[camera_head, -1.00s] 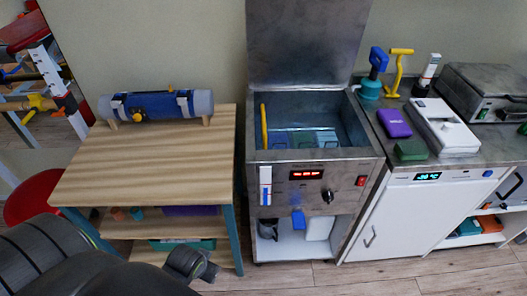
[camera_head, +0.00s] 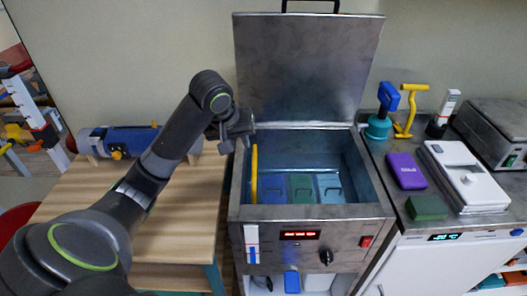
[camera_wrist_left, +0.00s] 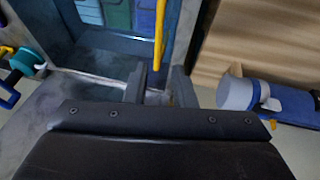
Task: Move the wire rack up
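The open steel tank (camera_head: 375,190) holds blue and green packs (camera_head: 301,187). No wire mesh of the rack shows clearly; a yellow upright bar (camera_head: 254,176) at the tank's left side may be its handle. My left gripper (camera_head: 236,140) is above the tank's back left corner, just left of the bar's top. In the left wrist view, its two fingers (camera_wrist_left: 160,80) are apart with nothing held between them. The yellow bar (camera_wrist_left: 159,38) there lines up with the gap, seemingly beyond the fingertips. My right gripper is out of view.
The raised lid (camera_head: 308,70) stands behind the tank. A blue-grey roll (camera_head: 118,141) lies on the wooden table (camera_head: 190,220) at left. The right counter carries a purple box (camera_head: 406,170), a green block (camera_head: 427,208) and a white device (camera_head: 466,177).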

